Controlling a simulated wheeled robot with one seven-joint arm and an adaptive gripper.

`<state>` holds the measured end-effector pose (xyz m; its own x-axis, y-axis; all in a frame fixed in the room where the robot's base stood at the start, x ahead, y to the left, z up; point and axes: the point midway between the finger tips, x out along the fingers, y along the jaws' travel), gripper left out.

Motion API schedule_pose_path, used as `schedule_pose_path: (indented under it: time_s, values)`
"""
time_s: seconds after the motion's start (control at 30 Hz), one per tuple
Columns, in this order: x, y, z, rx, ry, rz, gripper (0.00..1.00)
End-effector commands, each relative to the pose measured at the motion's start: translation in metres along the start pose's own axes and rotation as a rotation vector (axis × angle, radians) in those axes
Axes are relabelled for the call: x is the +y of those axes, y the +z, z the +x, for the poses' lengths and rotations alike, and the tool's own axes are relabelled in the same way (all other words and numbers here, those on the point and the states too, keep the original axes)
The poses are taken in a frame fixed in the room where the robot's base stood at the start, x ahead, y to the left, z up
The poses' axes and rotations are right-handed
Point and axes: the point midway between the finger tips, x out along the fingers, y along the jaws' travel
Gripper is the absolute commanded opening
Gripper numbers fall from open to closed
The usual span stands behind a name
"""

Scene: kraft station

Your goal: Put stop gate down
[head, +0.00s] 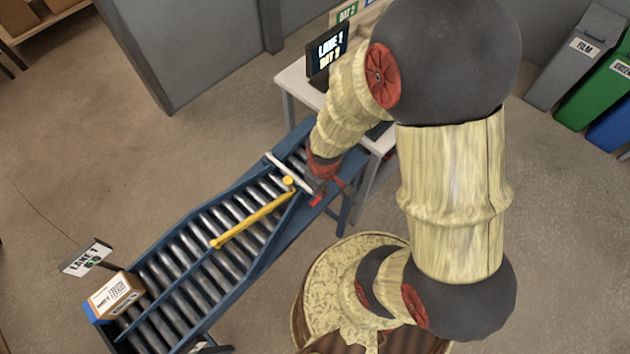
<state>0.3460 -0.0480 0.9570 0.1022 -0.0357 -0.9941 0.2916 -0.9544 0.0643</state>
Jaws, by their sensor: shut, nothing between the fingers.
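A pale bar (288,172), which looks like the stop gate, lies across the upper end of the roller conveyor (225,282). Whether it is raised or lowered I cannot tell from this angle. A small bright red piece (316,201) shows at the conveyor's right edge, near the bar's right end. My gripper (325,192) is shut and empty at that edge, close beside the bar's right end and the red piece. My arm and wrist partly hide this spot, and whether the fingers touch the bar or the red piece is not clear.
A yellow diverter arm (252,222) lies diagonally over the rollers. A carton (115,295) sits at the lower left end, by a LANE 1 sign (87,258). A white desk (297,84) with a monitor (327,55) stands behind my wrist. Bins stand far right.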

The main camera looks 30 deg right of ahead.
Motion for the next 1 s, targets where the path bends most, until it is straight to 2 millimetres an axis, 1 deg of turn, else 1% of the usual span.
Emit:
schedule_pose_path:
  time_s: [0.03,0.1,0.33,0.53,1.0]
  values:
    - [0.0,0.004,0.011,-0.001,0.0,0.0,0.0]
    - [0.0,0.006,0.018,-0.001,0.0,0.0,0.0]
    - [0.0,0.01,0.034,0.001,0.0,-0.001,0.0]
    - [0.0,0.011,0.037,0.0,0.0,0.0,0.0]
    - [0.0,0.011,0.036,0.0,0.0,0.0,0.0]
